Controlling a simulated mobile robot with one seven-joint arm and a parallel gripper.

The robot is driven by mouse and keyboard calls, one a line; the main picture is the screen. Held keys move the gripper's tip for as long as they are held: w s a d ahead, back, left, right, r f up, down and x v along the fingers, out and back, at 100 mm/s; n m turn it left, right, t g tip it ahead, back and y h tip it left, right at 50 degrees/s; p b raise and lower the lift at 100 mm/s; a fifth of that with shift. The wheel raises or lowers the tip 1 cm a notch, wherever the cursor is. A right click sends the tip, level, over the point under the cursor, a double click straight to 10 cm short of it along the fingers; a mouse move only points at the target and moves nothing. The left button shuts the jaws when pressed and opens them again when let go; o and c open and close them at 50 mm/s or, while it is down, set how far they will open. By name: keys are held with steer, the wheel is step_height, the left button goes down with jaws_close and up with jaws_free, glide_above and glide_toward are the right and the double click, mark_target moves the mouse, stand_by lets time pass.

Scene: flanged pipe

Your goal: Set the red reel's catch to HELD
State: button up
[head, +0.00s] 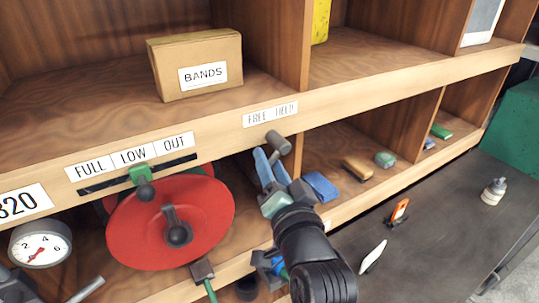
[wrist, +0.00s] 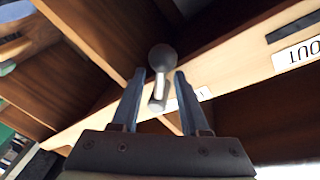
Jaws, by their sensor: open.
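The red reel (head: 135,235) stands in the lower shelf bay, with a dark crank at its middle. Its catch is a grey knobbed lever (head: 279,143) on the shelf's front edge, just below the FREE / HELD label (head: 270,114). I cannot tell clearly which word it stands at. My gripper (head: 267,157) is open, with its blue fingers up at the catch. In the wrist view, the catch's round knob (wrist: 162,58) and stem show between the two open fingertips (wrist: 160,75), with gaps on both sides. The label is mostly hidden there.
A green-tabbed slider (head: 142,174) sits under the FULL / LOW / OUT strip. A BANDS box (head: 197,65) stands on the upper shelf. A dial gauge (head: 40,243) is at lower left. Small blocks lie in the bay right of my gripper. The dark bench (head: 440,210) has free room.

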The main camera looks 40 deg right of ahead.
steer(key=shift+w+d, duration=0.2)
steer(key=shift+w, duration=0.15)
jaws_close()
stand_by(1.3)
